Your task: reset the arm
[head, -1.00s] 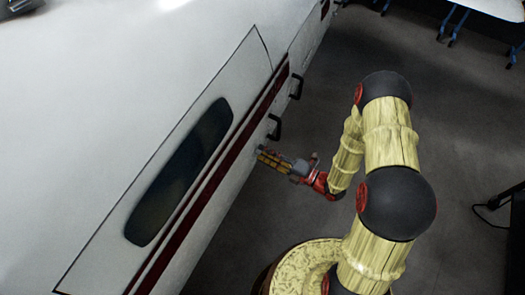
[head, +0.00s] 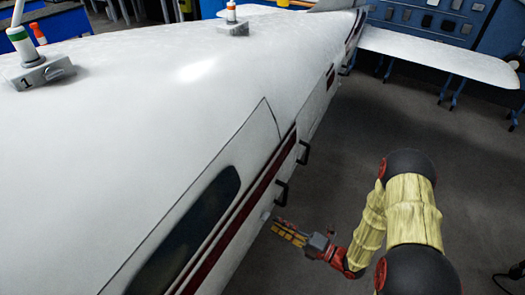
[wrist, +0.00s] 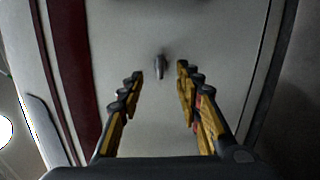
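My gripper (head: 278,229) is low beside the white aircraft's side, its yellow-and-dark fingers pointing at the fuselage. In the wrist view, the two fingers of my gripper (wrist: 160,75) stand apart with nothing between them. A small metal latch or knob (wrist: 160,66) on the white panel shows beyond the fingertips. My arm is bent at the right of the head view, with part of it cut off by the lower edge.
The white aircraft (head: 130,140) fills the left, with dark handles (head: 281,192) along its side. A numbered stand base (head: 38,74) and a second base (head: 232,28) sit on top. Dark floor (head: 345,160) lies open behind my arm. Blue cabinets (head: 440,15) stand at the back.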

